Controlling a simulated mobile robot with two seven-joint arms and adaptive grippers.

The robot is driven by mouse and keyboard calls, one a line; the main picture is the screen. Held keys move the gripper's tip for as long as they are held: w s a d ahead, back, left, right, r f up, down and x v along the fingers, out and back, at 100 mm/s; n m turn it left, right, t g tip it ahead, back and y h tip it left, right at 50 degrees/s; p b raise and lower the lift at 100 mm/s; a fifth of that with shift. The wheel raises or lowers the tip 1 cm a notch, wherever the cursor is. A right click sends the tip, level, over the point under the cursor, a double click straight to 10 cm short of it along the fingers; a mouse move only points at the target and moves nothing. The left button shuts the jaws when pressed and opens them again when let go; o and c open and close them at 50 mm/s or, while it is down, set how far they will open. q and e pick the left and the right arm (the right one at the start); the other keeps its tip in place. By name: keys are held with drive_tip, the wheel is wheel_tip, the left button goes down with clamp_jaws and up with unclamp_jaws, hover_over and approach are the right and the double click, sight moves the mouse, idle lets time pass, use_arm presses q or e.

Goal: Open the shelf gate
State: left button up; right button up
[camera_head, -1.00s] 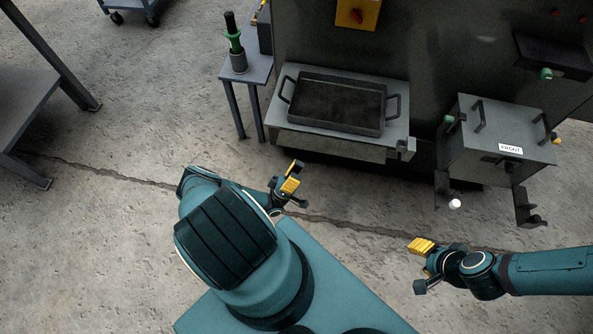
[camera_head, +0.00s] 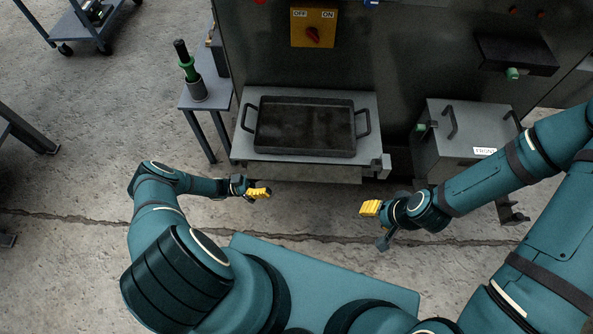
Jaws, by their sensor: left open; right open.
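The grey shelf (camera_head: 367,102) juts from the dark enclosure and bears a black two-handled tray (camera_head: 305,126). A pale front panel (camera_head: 300,172) runs below the shelf's front edge, with a small bracket (camera_head: 380,166) at its right end. I cannot tell for sure which part is the gate. My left gripper (camera_head: 258,193) is open and empty, in front of the shelf's left part. My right gripper (camera_head: 370,208) is open and empty, in front of its right end. Both appear apart from the shelf.
A dark enclosure (camera_head: 400,50) stands behind, with a yellow OFF/ON switch (camera_head: 313,28). A grey lidded box (camera_head: 463,130) is at right, partly hidden by my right arm. A small side table (camera_head: 215,92) at left bears a green-collared tool (camera_head: 188,68). Floor in front is clear.

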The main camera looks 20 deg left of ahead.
sight(305, 177)
use_arm(q)
drive_tip(key=x, duration=1.3)
drive_tip(key=shift+s+d+r, duration=0.1)
drive_tip(key=shift+d+r, duration=0.05)
drive_tip(key=shift+d, duration=0.15)
clamp_jaws()
